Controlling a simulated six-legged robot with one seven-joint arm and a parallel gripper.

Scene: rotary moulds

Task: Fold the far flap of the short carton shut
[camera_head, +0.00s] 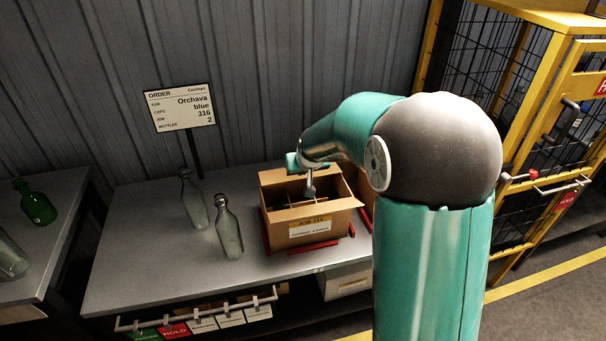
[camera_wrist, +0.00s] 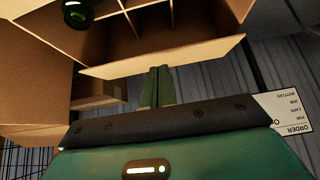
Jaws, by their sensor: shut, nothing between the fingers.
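The short carton (camera_head: 318,229) stands open on the workbench, with dividers inside and a "JOB 316" label on its front. Its far flap (camera_head: 284,176) stands up on the wall side. In the wrist view, the far flap (camera_wrist: 165,57) crosses above my fingers, and a dark green bottle top (camera_wrist: 77,12) shows inside the carton. My gripper (camera_wrist: 160,70) is shut and empty, on the wall side of the flap, its tips at the flap's edge; whether they touch is unclear. In the head view, my gripper (camera_head: 294,162) is over the carton's far side, fingertips not clearly seen.
Two clear bottles, one (camera_head: 193,200) behind the other (camera_head: 229,228), stand left of the carton. An order sign (camera_head: 182,108) stands behind them. Red guides (camera_head: 302,248) edge the carton's base. A yellow cage (camera_head: 545,90) is at right. Bench (camera_head: 145,250) is bare at left.

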